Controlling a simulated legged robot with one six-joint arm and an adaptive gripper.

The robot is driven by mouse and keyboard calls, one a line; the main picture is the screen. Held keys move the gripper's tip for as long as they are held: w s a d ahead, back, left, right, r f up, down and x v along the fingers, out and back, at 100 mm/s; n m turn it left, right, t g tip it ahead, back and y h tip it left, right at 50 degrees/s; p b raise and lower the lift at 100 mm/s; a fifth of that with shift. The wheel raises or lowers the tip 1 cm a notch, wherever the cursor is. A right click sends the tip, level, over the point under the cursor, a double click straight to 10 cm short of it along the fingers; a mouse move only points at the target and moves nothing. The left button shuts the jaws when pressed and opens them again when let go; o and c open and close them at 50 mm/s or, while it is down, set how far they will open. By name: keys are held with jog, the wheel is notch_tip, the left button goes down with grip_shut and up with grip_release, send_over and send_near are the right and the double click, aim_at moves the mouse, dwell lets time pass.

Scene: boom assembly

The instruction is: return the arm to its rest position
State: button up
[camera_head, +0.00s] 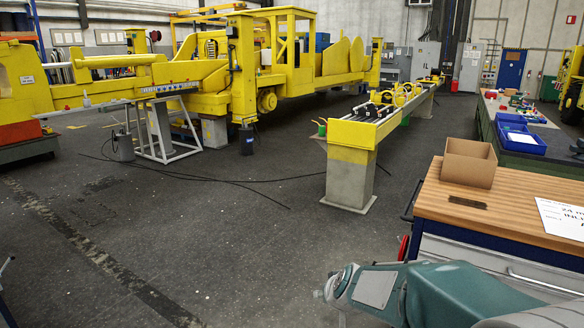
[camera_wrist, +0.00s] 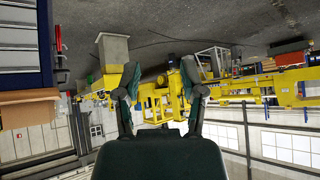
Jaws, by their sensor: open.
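My arm (camera_head: 440,292) is in the lower right of the head view, low in front of the wooden-topped workbench. Its grey and teal links lie roughly level there, and part of it runs out of the frame. My gripper (camera_wrist: 162,82) shows in the wrist view, with its two dark fingers spread apart and nothing between them. The wrist view is upside down, with the floor at the top. I cannot make out the fingers in the head view.
The workbench (camera_head: 508,208) at right carries an open cardboard box (camera_head: 469,162) and a paper sheet (camera_head: 562,218). A yellow beam on a concrete post (camera_head: 349,180) stands mid-floor. Large yellow machinery (camera_head: 240,60) fills the back left. Cables cross the otherwise open floor (camera_head: 200,235).

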jog(key=s+d+r+g, duration=0.1)
jog(key=s+d+r, duration=0.1)
jog(key=s, duration=0.7)
jog(key=s+d+r+h, duration=0.1)
jog(key=s+r, duration=0.3)
jog(key=s, duration=0.5)
jog(key=s+d+r+m+g, duration=0.1)
jog(key=s+d, duration=0.3)
jog(key=s, duration=0.5)
jog(key=shift+r+g+h, duration=0.3)
jog(key=shift+r+h, duration=0.1)
jog(key=shift+r, duration=0.5)
